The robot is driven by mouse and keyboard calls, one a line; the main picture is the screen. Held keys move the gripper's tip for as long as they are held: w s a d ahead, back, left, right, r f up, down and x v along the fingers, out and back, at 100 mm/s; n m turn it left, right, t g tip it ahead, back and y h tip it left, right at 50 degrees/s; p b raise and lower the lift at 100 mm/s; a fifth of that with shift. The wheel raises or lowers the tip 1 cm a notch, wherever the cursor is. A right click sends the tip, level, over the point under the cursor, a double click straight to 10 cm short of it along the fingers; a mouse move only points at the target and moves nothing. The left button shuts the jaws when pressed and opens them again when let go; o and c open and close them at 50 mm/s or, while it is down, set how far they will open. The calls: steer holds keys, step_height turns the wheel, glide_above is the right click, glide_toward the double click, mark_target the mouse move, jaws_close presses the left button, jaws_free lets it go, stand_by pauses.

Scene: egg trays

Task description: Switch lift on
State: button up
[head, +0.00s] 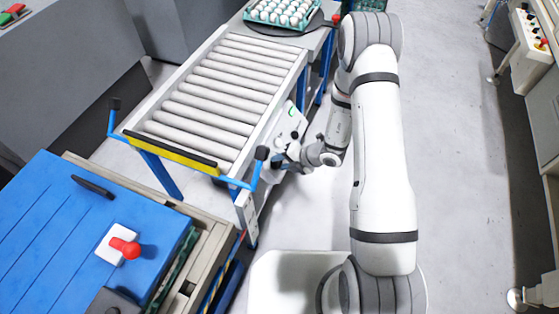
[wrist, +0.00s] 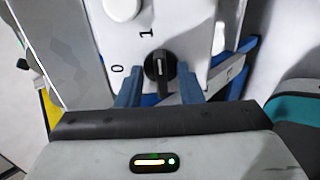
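The lift switch is a black rotary knob (wrist: 158,66) on a white panel (wrist: 190,30), marked 0 at its left and 1 above it. Its grip bar stands about upright in the wrist view, roughly toward the 1 side. My gripper (wrist: 160,78) is open, with one blue finger on each side of the knob. I cannot tell whether the fingers touch it. In the head view my gripper (head: 284,164) is at the side of the roller conveyor, by the white control box (head: 291,121). The knob is hidden there.
The roller conveyor (head: 215,90) has a yellow front edge and blue arms. An egg tray (head: 283,12) stands at its far end. Open floor (head: 450,150) lies right of my arm.

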steer(key=shift+w+d+r+p, duration=0.15)
steer(key=shift+d+r+p, duration=0.05)
steer(key=shift+r+p, duration=0.25)
steer(key=p+v, duration=0.3)
steer(key=v, duration=0.4)
steer(key=shift+d+p, duration=0.25)
steer(key=shift+p, duration=0.1)
steer(key=shift+s, duration=0.3)
steer(key=s+a+r+n+g+h, duration=0.1)
steer(key=s+r+n+g, duration=0.15)
steer(key=r+n, duration=0.8)
steer(key=s+r+n+g, duration=0.1)
steer(key=s+r+n, duration=0.2)
steer(key=r+n, duration=0.7)
steer(key=s+d+r+n+t+h, duration=0.1)
steer(key=s+d+r+n+h, duration=0.3)
steer(key=r+n, duration=0.4)
steer(key=s+d+r+n+t+h, duration=0.2)
steer(key=s+d+r+n+h, duration=0.2)
steer(key=s+d+r+n, duration=0.3)
steer(key=s+n, duration=0.1)
steer(key=n, duration=0.3)
steer(key=shift+s+r, duration=0.35)
steer(key=shift+s, duration=0.05)
